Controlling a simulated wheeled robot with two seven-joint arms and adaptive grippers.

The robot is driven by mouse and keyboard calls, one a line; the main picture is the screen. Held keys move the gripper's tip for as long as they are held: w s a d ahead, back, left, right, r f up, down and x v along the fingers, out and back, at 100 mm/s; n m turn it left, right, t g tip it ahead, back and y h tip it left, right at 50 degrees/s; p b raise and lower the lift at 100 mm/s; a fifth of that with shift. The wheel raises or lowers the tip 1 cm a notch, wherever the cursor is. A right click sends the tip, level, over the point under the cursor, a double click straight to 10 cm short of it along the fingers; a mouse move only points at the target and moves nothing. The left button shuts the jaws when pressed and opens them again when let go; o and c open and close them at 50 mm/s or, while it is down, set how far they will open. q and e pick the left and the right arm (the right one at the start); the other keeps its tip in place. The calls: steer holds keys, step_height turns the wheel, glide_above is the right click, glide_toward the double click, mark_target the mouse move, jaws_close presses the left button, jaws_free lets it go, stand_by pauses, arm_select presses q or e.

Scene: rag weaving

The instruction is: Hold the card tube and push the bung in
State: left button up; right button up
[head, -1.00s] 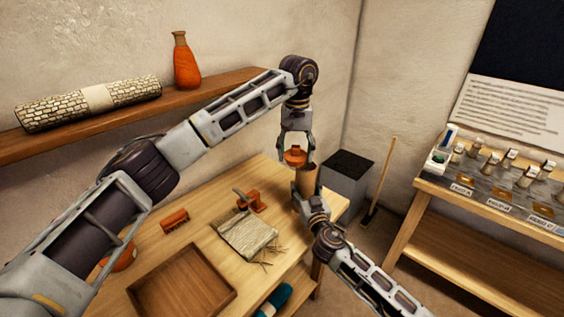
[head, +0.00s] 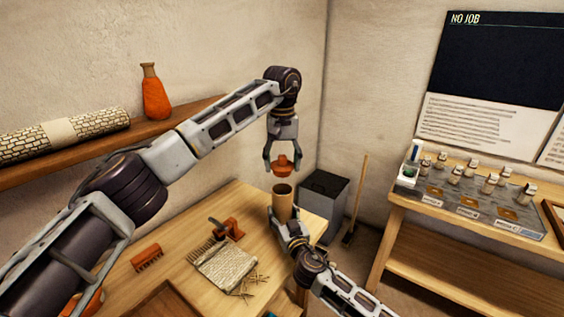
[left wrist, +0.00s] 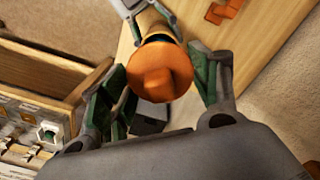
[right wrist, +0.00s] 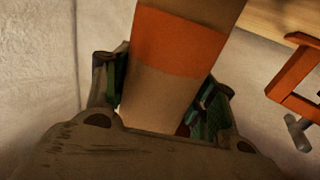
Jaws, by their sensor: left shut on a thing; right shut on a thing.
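My left gripper (head: 283,162) is shut on an orange bung (head: 283,171). It holds the bung a little above the open mouth of a brown card tube (head: 283,202), with a small gap showing. My right gripper (head: 284,217) is shut on the tube, which stands nearly upright. In the left wrist view the bung (left wrist: 158,68) sits between the fingers and covers the tube's mouth. In the right wrist view the tube (right wrist: 160,95) has an orange band and lies between the fingers.
A dark grey bin (head: 326,198) stands behind the tube. A shelf (head: 190,110) runs along the wall behind my left arm.

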mark_target(282, 175)
arm_select(q)
steer(key=shift+f, duration=2.3)
arm_select(e)
steer(key=o, duration=0.5)
steer(key=c, duration=0.4)
steer(key=shift+o, duration=0.2)
arm_select(q)
steer(key=shift+f, duration=0.15)
arm_select(e)
steer(key=shift+r, duration=0.3)
